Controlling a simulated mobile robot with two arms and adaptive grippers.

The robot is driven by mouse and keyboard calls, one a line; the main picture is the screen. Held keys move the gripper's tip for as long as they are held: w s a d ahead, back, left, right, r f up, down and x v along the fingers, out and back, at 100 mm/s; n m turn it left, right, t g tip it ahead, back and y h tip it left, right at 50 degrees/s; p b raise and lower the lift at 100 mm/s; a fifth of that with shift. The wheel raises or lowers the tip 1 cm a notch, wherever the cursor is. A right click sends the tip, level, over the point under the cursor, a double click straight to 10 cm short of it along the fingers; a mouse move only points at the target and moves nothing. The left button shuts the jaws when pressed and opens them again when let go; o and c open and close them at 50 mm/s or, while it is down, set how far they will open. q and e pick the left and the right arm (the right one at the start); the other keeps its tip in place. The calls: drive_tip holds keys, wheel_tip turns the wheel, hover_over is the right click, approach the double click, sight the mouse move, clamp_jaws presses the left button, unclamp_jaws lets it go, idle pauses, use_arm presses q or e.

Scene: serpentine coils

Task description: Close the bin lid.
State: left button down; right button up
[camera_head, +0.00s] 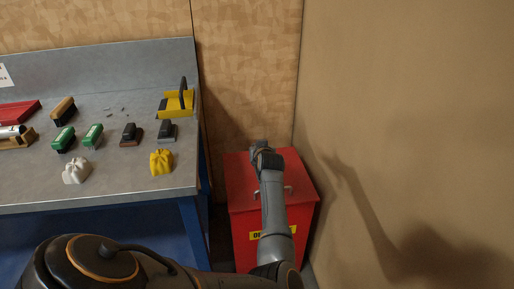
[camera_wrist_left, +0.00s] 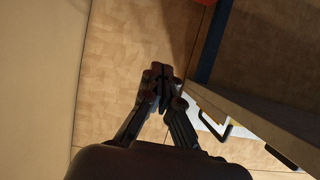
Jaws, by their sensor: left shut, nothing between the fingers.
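The red bin (camera_head: 242,240) stands on the floor in the corner, to the right of the workbench. Its red lid (camera_head: 240,180) looks flat and down on the bin, though my arm covers its middle. A handle (camera_head: 288,190) shows near the lid's front edge. My left arm reaches across the bin, and its gripper (camera_head: 265,155) is over the back part of the lid. I cannot tell whether it touches. In the left wrist view the gripper (camera_wrist_left: 163,75) is shut and empty. My right gripper is not in view.
The workbench (camera_head: 110,190) at left holds brushes, a yellow tool (camera_head: 178,102), yellow gloves (camera_head: 161,162) and white gloves (camera_head: 76,170). A plain wall (camera_head: 400,100) stands close to the bin's right. A panelled wall (camera_head: 250,70) is behind it.

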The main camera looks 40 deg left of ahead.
use_arm(q)
wheel_tip(320, 180, up, 10)
drive_tip(key=m+h+p, duration=0.2)
drive_tip(key=m+h, duration=0.3)
drive_tip(key=m, duration=0.3)
approach(291, 203)
drive_tip(key=shift+t, duration=0.4)
drive_tip(key=x, duration=0.5)
drive_tip(key=shift+s+a+f, duration=0.15)
drive_tip(key=shift+s, duration=0.1)
drive_tip(key=s+d+f+m+g+h, duration=0.1)
drive_tip(key=s+d+f, duration=0.3)
drive_tip(key=s+f, duration=0.55)
drive_tip(key=s+d+f+m+g+h+p, duration=0.15)
drive_tip(key=s+d+f, duration=0.25)
drive_tip(key=s+f, duration=0.5)
drive_tip(key=s+d+f+m+g+h, duration=0.1)
drive_tip(key=s+d+f+g+h, duration=0.15)
drive_tip(key=s+f, duration=0.65)
drive_tip(key=s+d+f+g, duration=0.1)
drive_tip(key=s+f, duration=0.1)
drive_tip(key=s, duration=1.2)
drive_tip(key=s+d+f+m+g, duration=0.1)
drive_tip(key=s+f+g, duration=0.1)
drive_tip(key=s, duration=1.2)
drive_tip(key=shift+d+f, duration=0.35)
drive_tip(key=shift+f, duration=0.15)
